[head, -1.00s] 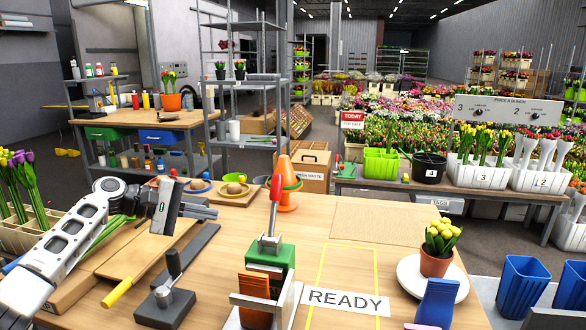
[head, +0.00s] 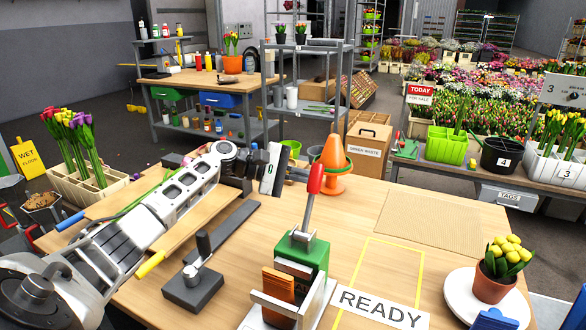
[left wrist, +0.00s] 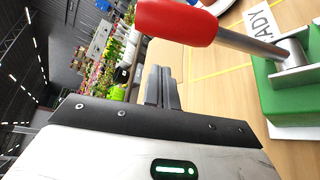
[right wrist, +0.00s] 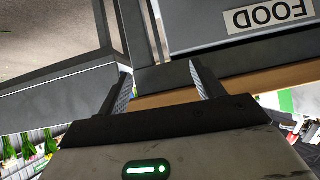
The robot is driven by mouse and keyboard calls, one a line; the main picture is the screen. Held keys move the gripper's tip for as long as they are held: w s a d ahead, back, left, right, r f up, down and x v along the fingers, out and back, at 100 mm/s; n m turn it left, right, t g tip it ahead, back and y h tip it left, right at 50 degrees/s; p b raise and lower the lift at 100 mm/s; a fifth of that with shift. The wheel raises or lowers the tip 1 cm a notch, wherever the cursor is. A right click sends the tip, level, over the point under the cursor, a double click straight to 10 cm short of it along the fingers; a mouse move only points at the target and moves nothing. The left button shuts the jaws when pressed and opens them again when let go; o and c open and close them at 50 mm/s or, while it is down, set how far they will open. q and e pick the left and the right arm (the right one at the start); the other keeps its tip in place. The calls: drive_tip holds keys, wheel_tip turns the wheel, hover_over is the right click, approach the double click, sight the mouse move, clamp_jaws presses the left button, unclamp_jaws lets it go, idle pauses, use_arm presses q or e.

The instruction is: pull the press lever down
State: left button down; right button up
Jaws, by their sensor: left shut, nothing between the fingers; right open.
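The press is a green block (head: 305,254) on the table, with an orange piece in its front. Its lever stands up, a metal rod with a red handle (head: 315,179), leaning slightly right at the top. In the left wrist view the red handle (left wrist: 175,22) is close, at the top, with the green press (left wrist: 285,85) at right. My left gripper (head: 298,172) is shut and empty, just left of the handle at about its height in the head view; its fingers (left wrist: 162,86) appear apart from the handle. My right gripper (right wrist: 160,82) is open and empty, outside the head view.
A black lever on a grey base (head: 194,284) stands left of the press. An orange cone (head: 332,157) is behind. A READY card (head: 380,306) and a potted yellow tulip plant (head: 492,288) are to the right. A FOOD label (right wrist: 268,15) shows near my right gripper.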

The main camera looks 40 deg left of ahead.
sight(311, 199)
use_arm(q)
drive_tip(key=s, duration=0.1)
drive_tip(key=s+d+r+p, duration=0.1)
drive_tip(key=shift+s+r, duration=0.3)
use_arm(e)
drive_tip(key=shift+w+d+r, duration=0.2)
drive_tip(key=shift+d+r, duration=0.05)
drive_tip(key=shift+r, duration=0.15)
drive_tip(key=shift+s+a+f, duration=0.1)
drive_tip(key=shift+f, duration=0.05)
